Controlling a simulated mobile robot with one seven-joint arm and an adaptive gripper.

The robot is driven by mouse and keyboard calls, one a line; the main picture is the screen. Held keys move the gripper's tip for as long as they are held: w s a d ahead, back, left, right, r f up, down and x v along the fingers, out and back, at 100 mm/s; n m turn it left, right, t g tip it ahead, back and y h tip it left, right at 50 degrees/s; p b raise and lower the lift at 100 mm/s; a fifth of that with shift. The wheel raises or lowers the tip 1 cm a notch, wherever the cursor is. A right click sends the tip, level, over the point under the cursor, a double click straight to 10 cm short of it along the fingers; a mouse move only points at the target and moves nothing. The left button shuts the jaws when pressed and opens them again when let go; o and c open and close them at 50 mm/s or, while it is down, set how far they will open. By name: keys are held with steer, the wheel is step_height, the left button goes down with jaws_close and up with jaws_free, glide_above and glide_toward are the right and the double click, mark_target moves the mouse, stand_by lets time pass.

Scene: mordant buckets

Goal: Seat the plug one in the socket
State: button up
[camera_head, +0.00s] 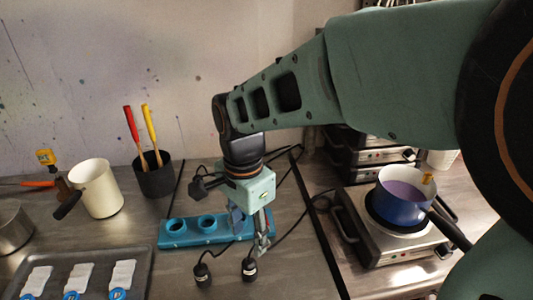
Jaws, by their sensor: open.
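Two black plugs stand on the table in front of the blue socket strip (188,241), a left plug (202,276) and a right plug (249,270). Each has a dark cord and a small pale mark too small to read, so I cannot tell which is plug one. The strip shows two round sockets, a left one (175,226) and a middle one (207,222); its right end is hidden behind my gripper. My gripper (252,233) is open, pointing down over the strip's right end, behind the right plug. I see nothing held between its fingers.
A hot plate (382,250) with a blue pot (400,200) of purple liquid stands right. A black cup (155,178) with two handled tools and a cream pot (97,188) stand left. A dark tray (60,262) lies front left. Cords run behind my gripper.

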mark_target(248, 262)
step_height(248, 262, down, 5)
steer(key=shift+s+f, duration=0.1)
steer(key=shift+f, duration=0.1)
steer(key=f, duration=0.5)
steer(key=shift+s+a+f, duration=0.1)
steer(key=shift+s+a, duration=0.05)
steer(key=shift+a, duration=0.05)
jaws_close()
